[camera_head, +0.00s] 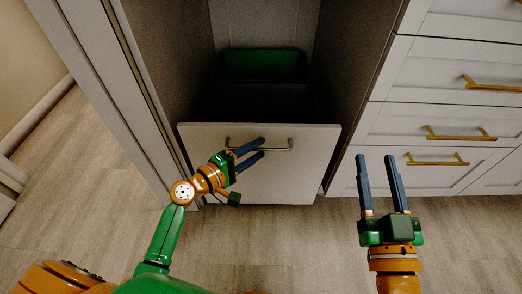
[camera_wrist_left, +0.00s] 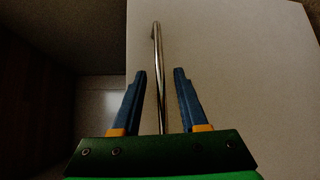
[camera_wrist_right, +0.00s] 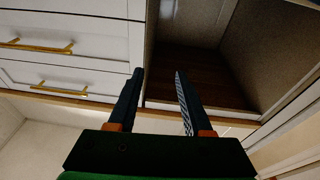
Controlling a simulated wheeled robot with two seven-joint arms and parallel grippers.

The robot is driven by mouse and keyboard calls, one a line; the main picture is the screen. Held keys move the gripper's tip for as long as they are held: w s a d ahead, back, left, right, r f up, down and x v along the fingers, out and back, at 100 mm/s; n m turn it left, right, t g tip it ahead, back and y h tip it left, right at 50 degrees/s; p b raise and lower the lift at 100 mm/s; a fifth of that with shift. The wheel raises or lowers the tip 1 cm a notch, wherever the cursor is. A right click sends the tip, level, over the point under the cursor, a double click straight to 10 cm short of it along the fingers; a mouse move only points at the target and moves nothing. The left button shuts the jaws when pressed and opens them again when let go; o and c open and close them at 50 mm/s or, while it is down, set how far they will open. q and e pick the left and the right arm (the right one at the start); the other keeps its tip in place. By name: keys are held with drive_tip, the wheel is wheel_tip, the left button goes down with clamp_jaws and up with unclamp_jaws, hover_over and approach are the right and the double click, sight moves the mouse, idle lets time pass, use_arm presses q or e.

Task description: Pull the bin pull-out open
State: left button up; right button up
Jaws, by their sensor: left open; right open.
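The bin pull-out has a plain pale front panel (camera_head: 270,178) with a silver bar handle (camera_head: 289,147) near its top edge. A green bin (camera_head: 262,65) shows behind it, with a dark space in front of the bin. The panel appears to stand somewhat forward of the cabinet opening. My left gripper (camera_head: 262,147) is open at the handle. In the left wrist view the bar (camera_wrist_left: 160,85) runs between its two spread fingers, and contact cannot be told. My right gripper (camera_head: 376,158) is open and empty, to the right of the panel, over the floor and drawer fronts.
White drawers with gold handles (camera_head: 447,133) stand to the right, close to my right gripper. A pale cabinet side or frame (camera_head: 110,80) rises on the left. The wooden floor (camera_head: 290,245) in front of the panel is clear.

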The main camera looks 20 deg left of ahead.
use_arm(q)
drive_tip(key=shift+w+d+f, duration=0.1)
drive_tip(key=shift+w+d, duration=0.25)
drive_tip(key=shift+w, duration=0.25)
clamp_jaws()
use_arm(e)
drive_tip(key=shift+s+a+r+t+y, duration=0.15)
drive_tip(key=shift+r+t+y, duration=0.1)
drive_tip(key=shift+r, duration=0.25)
drive_tip(key=shift+s+d+r+t+y, duration=0.15)
drive_tip(key=shift+r+t, duration=0.1)
drive_tip(key=shift+r, duration=0.2)
drive_tip(key=shift+w+a, duration=0.1)
